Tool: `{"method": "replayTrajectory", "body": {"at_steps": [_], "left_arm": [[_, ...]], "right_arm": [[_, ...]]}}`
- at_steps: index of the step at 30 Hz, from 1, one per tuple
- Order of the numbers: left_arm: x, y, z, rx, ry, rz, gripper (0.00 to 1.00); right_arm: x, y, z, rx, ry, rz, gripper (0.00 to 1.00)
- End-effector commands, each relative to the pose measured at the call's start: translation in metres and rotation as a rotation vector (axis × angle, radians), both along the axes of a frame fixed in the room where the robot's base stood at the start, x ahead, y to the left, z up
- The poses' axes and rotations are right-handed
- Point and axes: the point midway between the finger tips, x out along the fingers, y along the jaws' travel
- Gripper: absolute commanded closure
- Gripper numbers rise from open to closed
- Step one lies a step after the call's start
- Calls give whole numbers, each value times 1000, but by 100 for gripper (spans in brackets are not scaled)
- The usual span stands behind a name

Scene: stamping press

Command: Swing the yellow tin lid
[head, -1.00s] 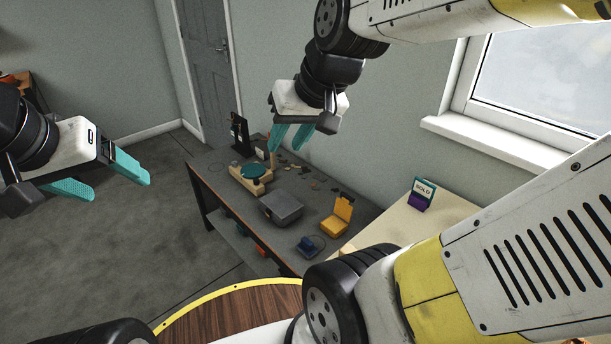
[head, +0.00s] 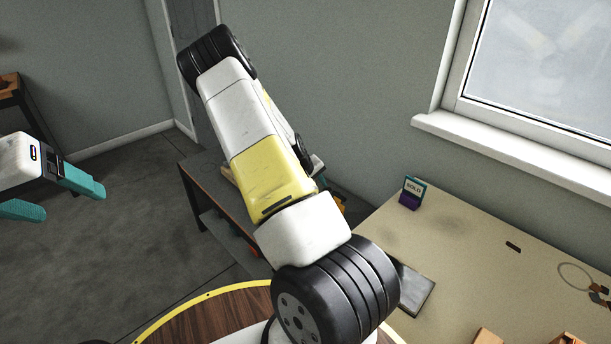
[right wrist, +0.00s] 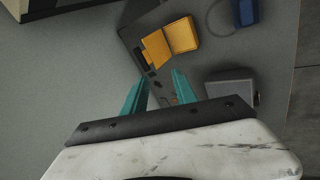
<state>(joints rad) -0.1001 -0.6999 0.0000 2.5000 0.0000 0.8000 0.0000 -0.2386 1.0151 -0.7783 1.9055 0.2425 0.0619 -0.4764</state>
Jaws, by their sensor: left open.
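The yellow tin (right wrist: 181,35) shows in the right wrist view as two yellow panels joined along an edge, so its lid stands open. I cannot tell the lid's exact angle. In the head view only a sliver of the tin (head: 341,202) shows past my right arm. My right gripper (right wrist: 159,76) is open, its teal fingers apart and empty, pointing towards the tin with a gap between. My left gripper (head: 70,202) is open and empty at the far left, over the floor.
In the right wrist view a grey box (right wrist: 232,86) stands right of the fingers, and a blue object (right wrist: 244,12) lies beyond. A dark workbench (head: 200,184) is largely behind my right arm. A pale table (head: 460,250) with a SOLD sign (head: 413,191) is at right.

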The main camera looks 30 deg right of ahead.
Motion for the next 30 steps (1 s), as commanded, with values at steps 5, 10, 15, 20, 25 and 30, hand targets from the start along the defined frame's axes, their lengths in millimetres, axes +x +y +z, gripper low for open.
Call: {"method": "replayTrajectory", "body": {"at_steps": [5, 10, 15, 20, 25, 30], "left_arm": [[0, 0, 0, 0, 0, 0, 26], [0, 0, 0, 0, 0, 0, 26], [0, 0, 0, 0, 0, 0, 26], [0, 0, 0, 0, 0, 0, 26], [0, 0, 0, 0, 0, 0, 26], [0, 0, 0, 0, 0, 0, 26]], "right_arm": [[3, -39, -33, -162, 64, 94, 66], [6, -54, -43, -227, 86, 141, 66], [8, -63, -51, -235, 88, 145, 66], [11, -76, -67, -234, 89, 144, 66], [15, -93, -86, -232, 88, 143, 66], [20, -109, -106, -231, 88, 143, 66]]}}
